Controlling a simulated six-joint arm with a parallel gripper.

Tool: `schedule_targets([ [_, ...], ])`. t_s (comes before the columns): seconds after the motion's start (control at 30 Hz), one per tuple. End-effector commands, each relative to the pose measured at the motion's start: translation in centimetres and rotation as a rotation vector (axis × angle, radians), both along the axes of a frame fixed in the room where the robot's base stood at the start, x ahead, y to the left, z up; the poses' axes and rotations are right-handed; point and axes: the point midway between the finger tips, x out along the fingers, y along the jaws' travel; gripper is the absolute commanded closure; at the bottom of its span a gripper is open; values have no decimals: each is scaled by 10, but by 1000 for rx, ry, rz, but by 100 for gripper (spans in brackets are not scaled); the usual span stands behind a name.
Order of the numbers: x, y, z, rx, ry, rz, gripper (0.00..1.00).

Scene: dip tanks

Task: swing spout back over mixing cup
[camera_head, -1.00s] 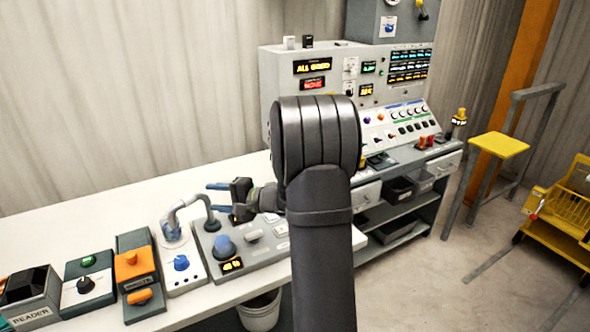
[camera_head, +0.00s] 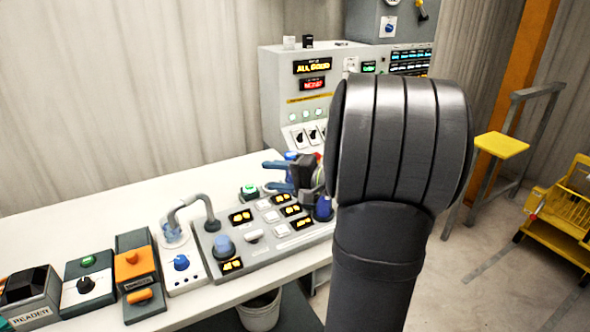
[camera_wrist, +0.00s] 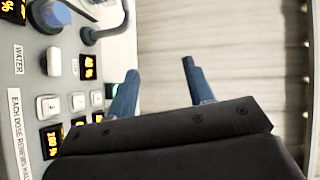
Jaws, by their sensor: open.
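The spout (camera_head: 193,201) is a grey bent pipe rising from the sloped grey panel. It arches to the left, and its tip is over a clear, bluish cup (camera_head: 172,236), apparently the mixing cup, on a white unit. Whether the tip is exactly centred is hard to tell. Part of the spout (camera_wrist: 107,33) shows at the top of the wrist view, where the cup is out of view. My gripper (camera_head: 275,176) is open and empty, above the panel's far end, right of the spout and apart from it. Its blue fingers (camera_wrist: 159,70) show nothing between them.
The panel has lit displays (camera_head: 241,216), white buttons and a blue-topped knob (camera_head: 223,246). An orange-topped unit (camera_head: 136,264) and a reader box (camera_head: 30,293) stand left. The white bench (camera_head: 90,222) is clear behind the units.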

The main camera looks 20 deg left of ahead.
Motion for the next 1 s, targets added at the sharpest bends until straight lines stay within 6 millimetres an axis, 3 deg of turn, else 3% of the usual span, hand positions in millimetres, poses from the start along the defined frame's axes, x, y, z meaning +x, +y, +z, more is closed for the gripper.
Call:
schedule_targets([
  [0.3,-9,-41,29,-29,-84,-42,52],
  [0.77,-12,-50,35,-38,-103,-51,52],
  [1.0,-11,-50,34,-39,-104,-48,98],
])
